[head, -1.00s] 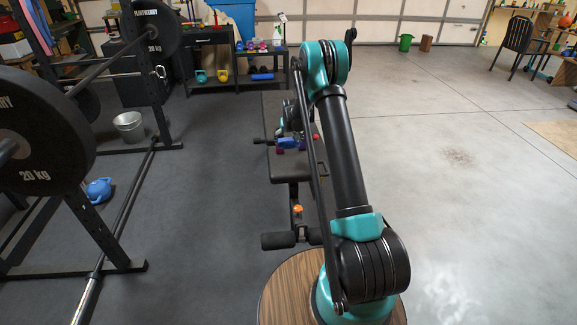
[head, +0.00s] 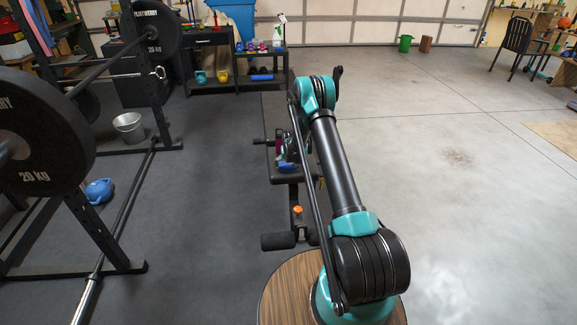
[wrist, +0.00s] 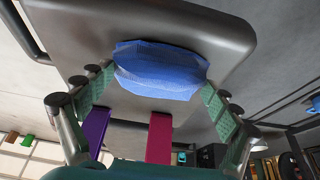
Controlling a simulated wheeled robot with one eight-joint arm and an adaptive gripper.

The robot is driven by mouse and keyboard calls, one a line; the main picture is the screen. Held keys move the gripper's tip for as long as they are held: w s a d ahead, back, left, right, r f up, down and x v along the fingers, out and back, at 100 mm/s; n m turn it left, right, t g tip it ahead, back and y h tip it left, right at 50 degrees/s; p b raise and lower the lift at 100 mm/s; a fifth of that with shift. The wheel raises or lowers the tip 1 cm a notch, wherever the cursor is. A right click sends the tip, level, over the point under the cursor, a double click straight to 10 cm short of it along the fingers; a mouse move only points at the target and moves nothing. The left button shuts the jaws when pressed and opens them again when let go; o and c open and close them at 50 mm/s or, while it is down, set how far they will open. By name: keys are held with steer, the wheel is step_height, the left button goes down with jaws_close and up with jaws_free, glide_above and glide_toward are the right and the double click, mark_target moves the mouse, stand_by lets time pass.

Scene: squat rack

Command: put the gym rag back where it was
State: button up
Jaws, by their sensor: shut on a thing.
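The blue gym rag (wrist: 160,72) is bunched between my two fingers in the wrist view, its ends against the green finger pads. My gripper (wrist: 162,88) is shut on it. In the head view the rag (head: 287,166) shows as a small blue patch over the near end of the dark bench (head: 283,179). My gripper (head: 287,155) is there too, partly hidden by my arm. The bench pad (wrist: 222,42) lies behind the rag in the wrist view; I cannot tell whether the rag touches it.
A purple strip (wrist: 98,130) and a magenta strip (wrist: 159,138) show beside the bench pad. A shelf (head: 262,82) stands behind.

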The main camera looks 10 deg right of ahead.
steer(key=o, duration=0.9)
steer(key=shift+f, duration=0.1)
steer(key=shift+c, duration=0.2)
steer(key=s+d+f+v, duration=0.1)
steer(key=s+v, duration=0.2)
steer(key=v, duration=2.2)
steer(key=s+d+r, duration=0.2)
steer(key=s+r, duration=0.5)
steer(key=s, duration=0.6)
steer(key=s+d, duration=0.1)
steer(key=s, duration=2.7)
steer(key=shift+s+r, duration=0.2)
